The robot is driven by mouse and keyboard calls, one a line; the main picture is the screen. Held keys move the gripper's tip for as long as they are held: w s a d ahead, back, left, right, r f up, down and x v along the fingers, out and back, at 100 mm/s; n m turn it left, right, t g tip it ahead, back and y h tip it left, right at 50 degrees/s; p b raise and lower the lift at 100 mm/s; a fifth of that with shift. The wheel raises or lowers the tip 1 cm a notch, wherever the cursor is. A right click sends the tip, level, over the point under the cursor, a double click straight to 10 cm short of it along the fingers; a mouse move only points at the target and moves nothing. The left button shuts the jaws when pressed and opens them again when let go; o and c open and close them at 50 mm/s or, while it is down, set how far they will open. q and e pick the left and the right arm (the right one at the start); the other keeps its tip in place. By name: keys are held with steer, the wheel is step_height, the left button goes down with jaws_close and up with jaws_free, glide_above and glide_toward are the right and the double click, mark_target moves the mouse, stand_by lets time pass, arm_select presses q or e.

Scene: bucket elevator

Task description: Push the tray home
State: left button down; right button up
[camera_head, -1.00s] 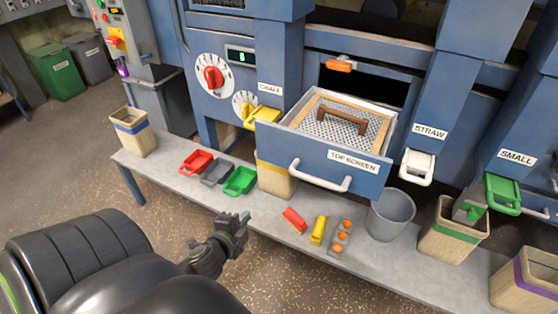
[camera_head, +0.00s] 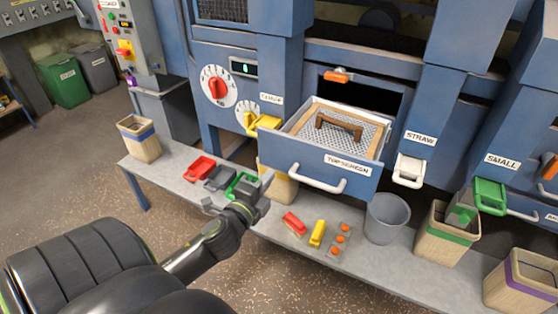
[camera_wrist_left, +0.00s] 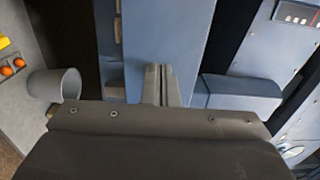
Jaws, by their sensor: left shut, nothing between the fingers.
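The top screen tray (camera_head: 340,171) is a blue drawer, labelled TOP SCREEN, and stands out from the machine. A wood-framed mesh screen (camera_head: 325,133) with a brown handle lies in it. A white bar handle (camera_head: 316,179) is on its front. In the head view my left gripper (camera_head: 262,188) is in front of the tray's lower left corner, seemingly apart from it. In the left wrist view its fingers (camera_wrist_left: 159,84) are shut and empty, with a blue panel behind; I cannot tell which part that is. My right gripper is not in view.
A grey bench (camera_head: 290,243) below holds red, grey and green scoops, small red and yellow items, and a grey bucket (camera_head: 388,218). The yellow chaff handle (camera_head: 264,122) is left of the tray, the white straw handle (camera_head: 409,170) right of it. Bins stand along the bench.

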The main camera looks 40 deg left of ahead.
mark_target(284, 157)
arm_select(q)
steer(key=p+x, duration=0.1)
steer(key=x, duration=0.4)
steer(key=shift+w+a, duration=0.1)
steer(key=shift+w, duration=0.15)
steer(key=shift+w+a, duration=0.1)
steer(key=shift+w, duration=0.4)
